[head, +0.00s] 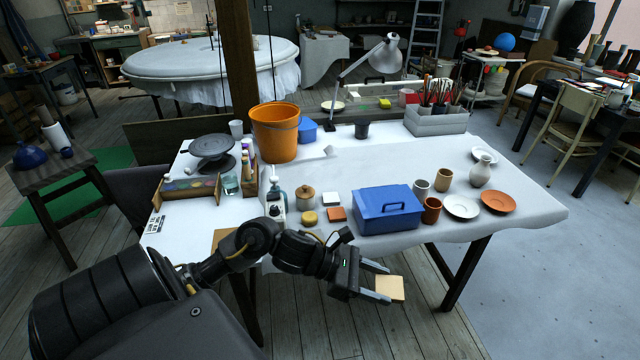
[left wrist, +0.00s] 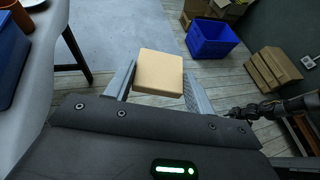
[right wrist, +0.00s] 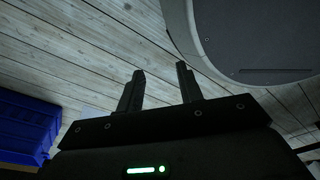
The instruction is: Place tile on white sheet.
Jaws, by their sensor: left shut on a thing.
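A tan square tile (head: 391,288) is held between the two fingers of my left gripper (head: 381,283), in front of the table's near edge and over the wooden floor. The tile also fills the gap between the fingers in the left wrist view (left wrist: 158,73). The white sheet (head: 380,160) covers the table and hangs over its near edge; the tile is clear of it. My right gripper (right wrist: 160,88) shows only in the right wrist view, with its fingers apart and nothing between them, above wooden floorboards.
An orange bucket (head: 275,133) stands farther back.

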